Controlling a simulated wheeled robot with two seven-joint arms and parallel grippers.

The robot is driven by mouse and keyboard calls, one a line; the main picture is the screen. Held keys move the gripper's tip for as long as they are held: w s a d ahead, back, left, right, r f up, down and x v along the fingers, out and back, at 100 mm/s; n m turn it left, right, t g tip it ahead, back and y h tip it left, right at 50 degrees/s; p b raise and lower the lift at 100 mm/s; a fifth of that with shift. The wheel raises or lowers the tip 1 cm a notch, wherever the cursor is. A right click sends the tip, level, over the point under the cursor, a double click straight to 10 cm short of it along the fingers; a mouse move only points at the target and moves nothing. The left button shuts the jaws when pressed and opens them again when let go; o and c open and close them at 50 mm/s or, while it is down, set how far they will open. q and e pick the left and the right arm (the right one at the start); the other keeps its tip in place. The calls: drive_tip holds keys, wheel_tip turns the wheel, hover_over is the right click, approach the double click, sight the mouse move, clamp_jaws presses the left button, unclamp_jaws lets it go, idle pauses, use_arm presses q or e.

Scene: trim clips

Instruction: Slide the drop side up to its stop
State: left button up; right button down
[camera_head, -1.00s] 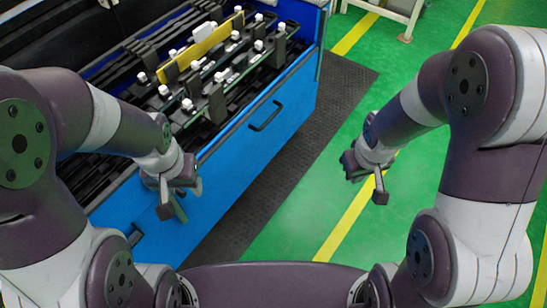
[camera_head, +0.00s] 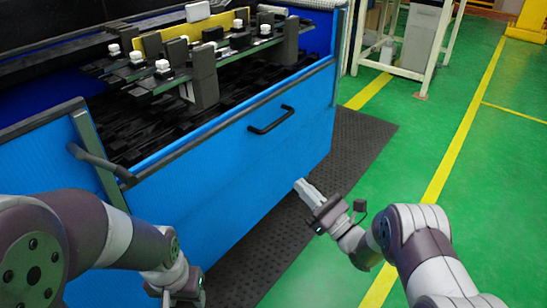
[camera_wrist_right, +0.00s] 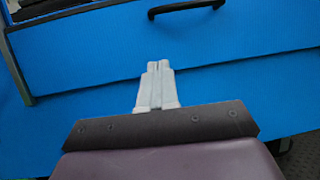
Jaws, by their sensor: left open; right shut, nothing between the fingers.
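The blue drop side (camera_head: 235,150) is the front panel of a large blue crate. A black bar handle (camera_head: 271,119) is fixed to its outer face near the upper right. In the right wrist view the panel (camera_wrist_right: 100,50) fills the upper part, with the handle (camera_wrist_right: 187,7) at the top edge. My right gripper (camera_head: 299,184) is shut and empty. It points at the lower right part of the blue front, below the handle and apart from it. My left gripper (camera_head: 178,292) is open and low at the bottom edge, partly cut off, in front of the crate.
The crate holds dark racks with several white-capped clips (camera_head: 162,68) and a yellow strip (camera_head: 190,30). Another dark bar (camera_head: 100,163) is at the crate's left post. A dark mat (camera_head: 350,150) lies in front. The green floor to the right is clear. A white-framed stand (camera_head: 420,45) is behind.

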use_arm(q)
wheel_tip(320, 180, down, 7)
drive_tip(key=b, duration=0.7)
drive_tip(key=shift+f, duration=0.2)
use_arm(e)
drive_tip(key=d+r+x, duration=0.1)
drive_tip(key=r+x, duration=0.1)
drive_tip(key=x, duration=1)
drive_tip(key=shift+a+r, duration=0.25)
drive_tip(key=shift+r, duration=0.3)
drive_tip(key=shift+s, duration=0.1)
